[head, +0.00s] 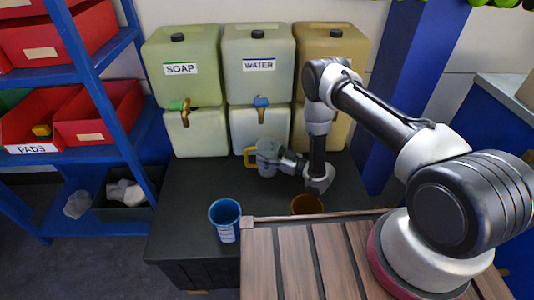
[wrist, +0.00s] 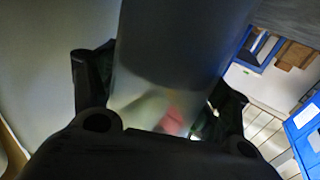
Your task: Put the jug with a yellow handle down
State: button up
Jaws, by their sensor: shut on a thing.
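The jug (head: 265,152) is a small greyish vessel with a yellow handle (head: 249,157) on its left side. It is in front of the tank labelled WATER, below its blue tap. My gripper (head: 277,160) is shut on the jug from the right. In the wrist view the jug (wrist: 178,50) fills the middle as a grey, partly see-through cylinder between the two dark fingers. The handle does not show there. I cannot tell whether the jug's base touches the dark bench (head: 185,205).
A blue cup (head: 225,222) stands at the bench's front. An amber cup (head: 307,204) is partly hidden behind the slatted wooden top (head: 300,262). SOAP (head: 182,68), WATER (head: 258,66) and amber tanks (head: 332,52) line the back. The bench's left part is clear.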

jog(key=o, duration=1.2)
jog(key=shift+o, duration=0.2)
jog(key=v, duration=1.2)
